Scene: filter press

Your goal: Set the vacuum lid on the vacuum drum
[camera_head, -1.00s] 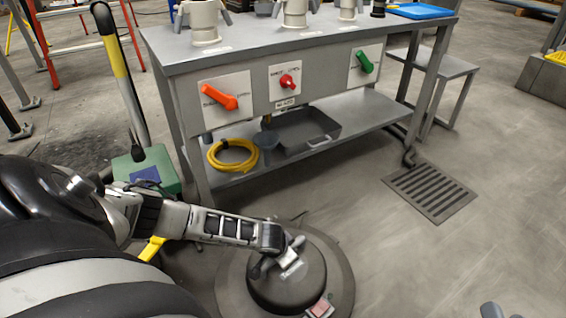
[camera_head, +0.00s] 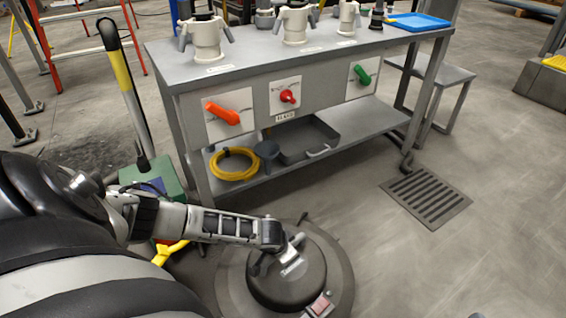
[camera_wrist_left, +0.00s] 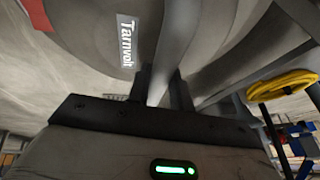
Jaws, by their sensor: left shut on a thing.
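The vacuum lid (camera_head: 284,282) is a dark grey dome with a wide, flat grey rim, low in the middle of the head view. My left gripper (camera_head: 288,248) is shut on the handle on top of the dome. In the left wrist view the fingers (camera_wrist_left: 163,88) close on a grey bar, with a "Tarnvolt" label (camera_wrist_left: 126,40) on the lid beside it. A reddish latch or tag (camera_head: 321,304) sits on the rim's near side. I cannot make out the vacuum drum; whether it is under the lid is hidden. My right gripper is not in view.
A grey workbench (camera_head: 260,90) with coloured valve handles and white fittings stands ahead; its lower shelf holds a yellow hose (camera_head: 233,164) and a dark tray (camera_head: 305,140). A green box (camera_head: 152,178) is at left. A floor grate (camera_head: 427,198) lies right, with open floor around it.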

